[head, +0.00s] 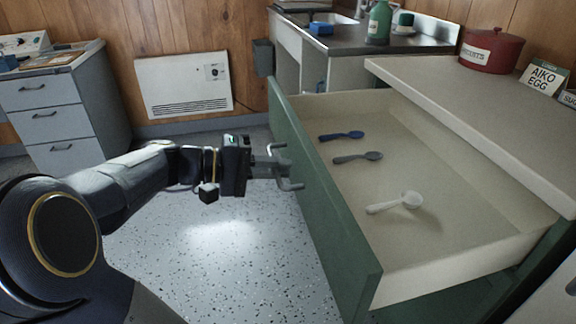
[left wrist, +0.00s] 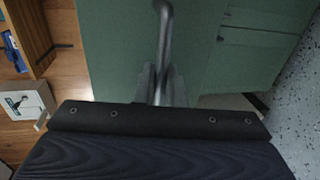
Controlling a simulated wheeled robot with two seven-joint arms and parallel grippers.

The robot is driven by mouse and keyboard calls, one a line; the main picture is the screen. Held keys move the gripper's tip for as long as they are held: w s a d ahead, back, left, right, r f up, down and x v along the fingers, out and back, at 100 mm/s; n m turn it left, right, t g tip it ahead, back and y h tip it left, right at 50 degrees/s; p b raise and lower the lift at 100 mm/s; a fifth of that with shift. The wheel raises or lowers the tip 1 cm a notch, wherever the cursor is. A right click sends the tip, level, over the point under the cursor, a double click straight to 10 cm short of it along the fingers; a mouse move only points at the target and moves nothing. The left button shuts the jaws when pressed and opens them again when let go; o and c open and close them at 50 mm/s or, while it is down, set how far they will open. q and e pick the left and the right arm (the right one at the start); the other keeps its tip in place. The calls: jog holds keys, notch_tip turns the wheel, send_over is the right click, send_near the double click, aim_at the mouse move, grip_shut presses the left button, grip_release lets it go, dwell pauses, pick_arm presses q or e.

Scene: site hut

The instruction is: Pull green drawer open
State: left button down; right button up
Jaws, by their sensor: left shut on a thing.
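The green drawer (head: 322,205) stands far out from under the counter in the head view, its cream inside exposed. Its green front also fills much of the left wrist view (left wrist: 120,45). A grey bar handle (head: 291,184) is on the drawer front, and it shows in the left wrist view (left wrist: 164,20). My left gripper (head: 277,168) is at the outer side of the drawer front, shut on the handle. Its fingers show around the handle in the left wrist view (left wrist: 161,84). My right gripper is not in view.
A blue spoon (head: 342,136), a grey spoon (head: 358,157) and a white scoop (head: 396,202) lie in the drawer. A red pot (head: 490,50) stands on the counter (head: 450,95). Speckled floor (head: 225,250) is clear left of the drawer. A grey drawer cabinet (head: 60,115) stands at the left.

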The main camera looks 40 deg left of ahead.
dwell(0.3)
pick_arm(q)
jog(key=c, duration=1.6)
grip_release()
jog(key=p+v, duration=0.2)
jog(key=v, duration=0.6)
jog(key=shift+f, duration=0.1)
